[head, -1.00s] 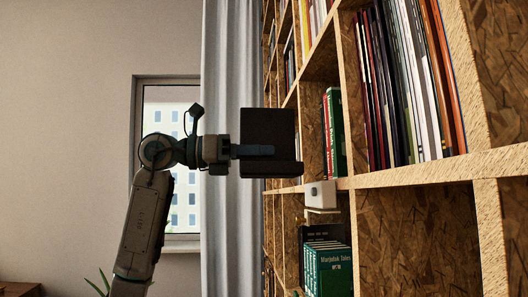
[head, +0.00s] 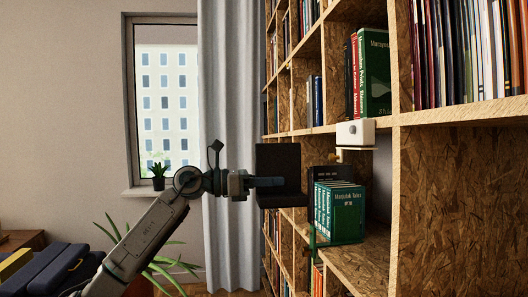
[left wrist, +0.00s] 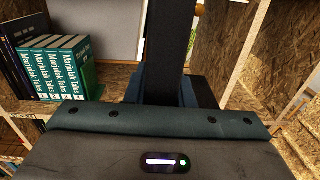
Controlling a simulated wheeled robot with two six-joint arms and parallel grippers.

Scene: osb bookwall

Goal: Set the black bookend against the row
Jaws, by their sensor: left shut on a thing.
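My left gripper (head: 262,182) is shut on the black bookend (head: 278,165), an L-shaped plate held upright with its foot at the bottom. It is in the air in front of the bookcase, left of the row of green books (head: 340,212) in the head view, and looks apart from them. In the left wrist view the bookend (left wrist: 168,45) rises from the gripper (left wrist: 168,92), and the green books (left wrist: 58,66) stand upright at the left, beside darker books (left wrist: 22,40). My right gripper is not in view.
The row stands in an OSB bookcase compartment with bare shelf board (head: 362,262) around it. A white device (head: 355,134) sits on the shelf edge above. Upper compartments hold more books (head: 372,72). A grey curtain (head: 232,90) hangs behind my arm.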

